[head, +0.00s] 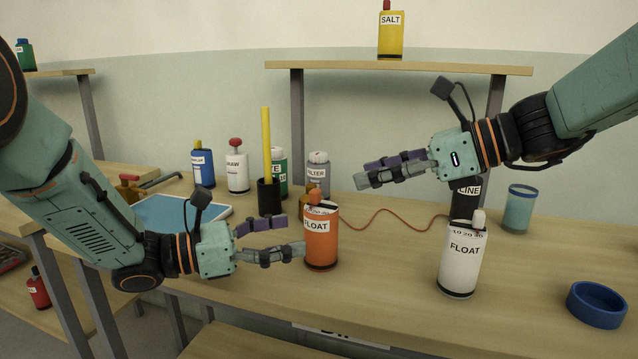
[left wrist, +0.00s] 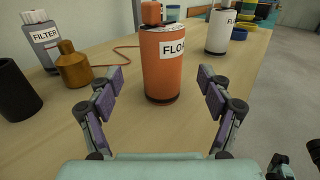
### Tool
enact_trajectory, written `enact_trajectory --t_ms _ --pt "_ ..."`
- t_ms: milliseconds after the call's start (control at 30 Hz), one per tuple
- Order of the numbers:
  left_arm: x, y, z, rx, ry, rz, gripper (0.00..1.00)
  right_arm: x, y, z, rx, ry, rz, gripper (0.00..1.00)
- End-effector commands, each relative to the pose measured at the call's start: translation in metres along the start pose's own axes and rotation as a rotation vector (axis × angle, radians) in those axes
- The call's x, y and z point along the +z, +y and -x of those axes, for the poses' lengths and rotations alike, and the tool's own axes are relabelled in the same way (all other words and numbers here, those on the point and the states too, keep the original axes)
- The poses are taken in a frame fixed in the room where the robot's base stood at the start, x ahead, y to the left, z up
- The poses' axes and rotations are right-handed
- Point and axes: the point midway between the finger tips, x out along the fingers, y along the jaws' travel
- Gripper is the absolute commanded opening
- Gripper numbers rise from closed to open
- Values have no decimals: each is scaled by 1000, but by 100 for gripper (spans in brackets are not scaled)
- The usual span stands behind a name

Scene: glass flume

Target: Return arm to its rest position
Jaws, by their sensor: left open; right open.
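My left gripper (head: 272,243) comes in from the left, low over the bench. Its fingers are open and point at the orange bottle labelled FLOAT (head: 321,243). In the left wrist view the orange bottle (left wrist: 168,70) stands upright just beyond the open fingers (left wrist: 160,95), with nothing between them. My right gripper (head: 390,169) is open and empty, raised above the bench and pointing left. It is above and to the left of the white FLOAT bottle (head: 461,262), and its wrist is in front of part of the dark LINE container (head: 466,200).
A thin red cord (head: 395,212) runs along the bench between the FLOAT bottles. A blue ring-shaped dish (head: 597,304) and a teal cup (head: 519,209) stand at the right. A blue tray (head: 170,213) and several bottles stand behind. A raised shelf (head: 400,67) holds the SALT bottle (head: 391,35).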

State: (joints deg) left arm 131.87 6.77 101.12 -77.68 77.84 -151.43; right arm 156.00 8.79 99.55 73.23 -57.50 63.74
Motion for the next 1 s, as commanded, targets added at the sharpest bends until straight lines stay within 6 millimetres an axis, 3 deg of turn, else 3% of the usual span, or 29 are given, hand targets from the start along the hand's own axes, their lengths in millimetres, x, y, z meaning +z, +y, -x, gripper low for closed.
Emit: enact_trajectory --t_ms 200,533,1000 --pt "1 0 30 2 -3 1 79 0 0 0 0 -1 0 42" --pt "0 0 60 1 -3 0 79 0 0 0 0 -1 0 42" --pt "-1 -1 7 -4 4 -2 79 0 0 0 0 -1 0 42"
